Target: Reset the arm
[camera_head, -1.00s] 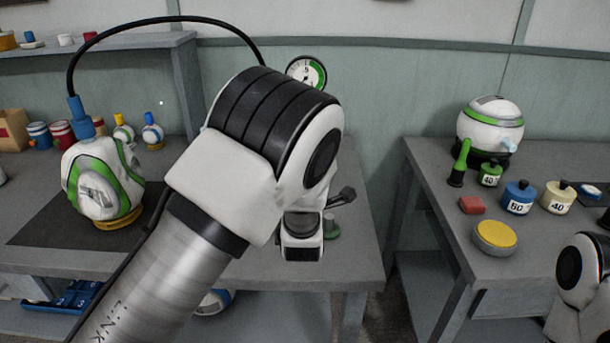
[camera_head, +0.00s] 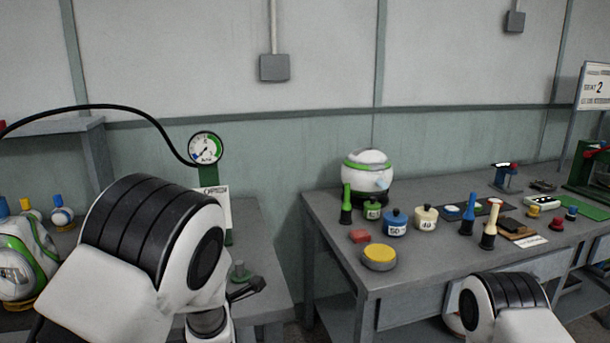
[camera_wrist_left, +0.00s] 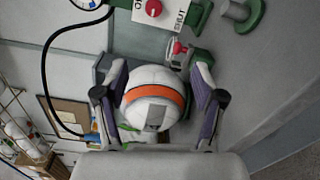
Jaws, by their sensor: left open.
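My left arm (camera_head: 150,250) fills the lower left of the head view, where its gripper is mostly hidden behind the arm. In the left wrist view the left gripper (camera_wrist_left: 160,75) is open, with a finger on each side of a white ball with an orange band (camera_wrist_left: 153,97). I cannot tell whether the fingers touch the ball. My right arm (camera_head: 505,305) shows at the bottom right of the head view; its gripper is out of view.
A gauge (camera_head: 205,148) with a black hose stands behind the left arm. A green-striped ball (camera_head: 20,255) sits at the far left. The right table (camera_head: 330,215) holds another green-striped ball (camera_head: 367,172), labelled weights, a yellow-topped disc (camera_head: 379,256) and several small tools. A gap separates the tables.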

